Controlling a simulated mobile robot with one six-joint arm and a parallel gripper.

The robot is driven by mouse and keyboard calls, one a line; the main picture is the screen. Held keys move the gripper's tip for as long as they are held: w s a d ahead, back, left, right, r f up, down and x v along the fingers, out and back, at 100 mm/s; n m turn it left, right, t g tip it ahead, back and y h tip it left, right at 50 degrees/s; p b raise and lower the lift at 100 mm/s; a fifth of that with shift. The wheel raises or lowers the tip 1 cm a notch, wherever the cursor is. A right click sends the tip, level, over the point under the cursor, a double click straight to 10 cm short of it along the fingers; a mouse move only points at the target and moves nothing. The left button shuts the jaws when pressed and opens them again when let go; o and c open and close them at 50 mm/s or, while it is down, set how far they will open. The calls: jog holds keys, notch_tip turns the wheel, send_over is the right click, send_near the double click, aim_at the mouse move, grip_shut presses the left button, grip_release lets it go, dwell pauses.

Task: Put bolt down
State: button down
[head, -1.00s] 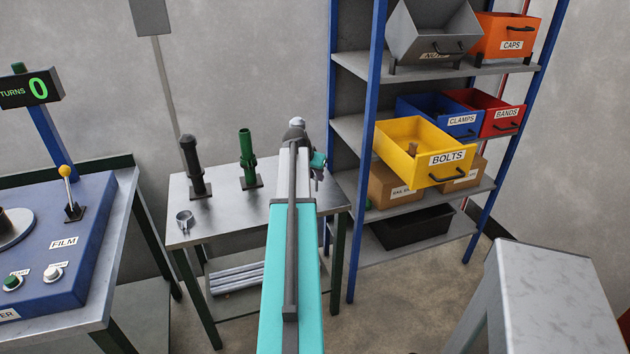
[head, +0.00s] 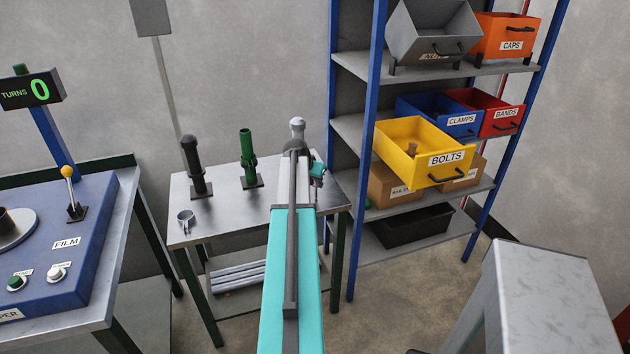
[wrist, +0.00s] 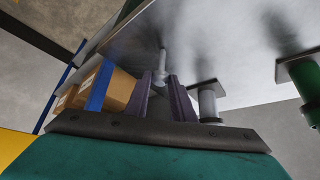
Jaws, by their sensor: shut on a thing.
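In the wrist view my gripper (wrist: 164,98) has its two dark fingers close together around a small pale grey bolt (wrist: 161,63). The bolt sticks out beyond the fingertips toward the metal worktable (wrist: 228,50). I cannot tell whether it touches the surface. In the head view my arm covers the fingers and the bolt. The worktable (head: 232,215) stands in the middle there, with the end of my arm over its right part.
A black post (head: 194,165), a green post (head: 247,158) and a metal ring clamp (head: 186,217) stand on the worktable. A grey-topped post (head: 297,126) shows behind my arm. The yellow BOLTS bin (head: 447,160) sits on the right shelf. The worktable's front middle is clear.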

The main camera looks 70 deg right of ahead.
jog(key=shift+f, duration=0.2)
jog(key=c, duration=1.5)
grip_release()
jog(key=shift+r, duration=0.1)
jog(key=shift+r, duration=0.15)
jog(key=shift+b+v, duration=1.1)
jog(key=shift+v, duration=4.85)
jog(key=shift+s, duration=0.1)
